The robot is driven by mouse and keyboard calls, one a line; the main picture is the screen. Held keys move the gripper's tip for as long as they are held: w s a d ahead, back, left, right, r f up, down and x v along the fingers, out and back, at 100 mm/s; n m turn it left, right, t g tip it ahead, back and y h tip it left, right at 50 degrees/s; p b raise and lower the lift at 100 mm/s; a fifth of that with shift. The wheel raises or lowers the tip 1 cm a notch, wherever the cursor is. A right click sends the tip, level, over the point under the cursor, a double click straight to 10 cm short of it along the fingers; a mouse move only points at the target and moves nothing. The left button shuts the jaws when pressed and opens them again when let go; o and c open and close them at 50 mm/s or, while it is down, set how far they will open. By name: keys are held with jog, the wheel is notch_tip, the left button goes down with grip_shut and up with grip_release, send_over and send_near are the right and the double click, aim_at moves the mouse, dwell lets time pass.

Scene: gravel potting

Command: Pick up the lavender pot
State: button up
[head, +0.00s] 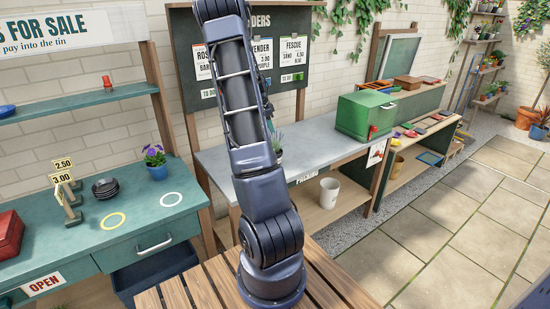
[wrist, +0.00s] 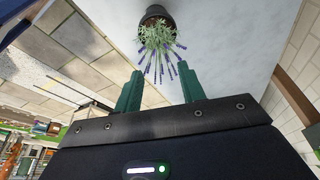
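The lavender pot (wrist: 157,13) is a dark pot with green leaves and purple flower spikes. In the wrist view it is at the top, on a pale grey surface, its spikes pointing toward my fingers. In the head view a small part of a potted plant (head: 278,153) shows on the grey bench just right of my arm, which hides the rest. My gripper (wrist: 161,88) has its two green fingers apart with nothing held between them. The pot is beyond the fingertips.
The grey bench (head: 318,137) carries a green box (head: 365,115) at its right end. A white bucket (head: 329,192) stands on the shelf below. The left counter holds a purple-flowered pot (head: 155,160), dark saucers (head: 105,188) and price signs (head: 65,187). The bench middle is mostly clear.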

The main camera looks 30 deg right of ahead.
jog(key=shift+d+x, duration=0.15)
jog(key=shift+x, duration=2.4)
jog(key=shift+d+x, duration=0.15)
jog(key=shift+x, duration=2.4)
jog(key=shift+s+r, duration=0.1)
jog(key=shift+c, duration=0.2)
grip_shut()
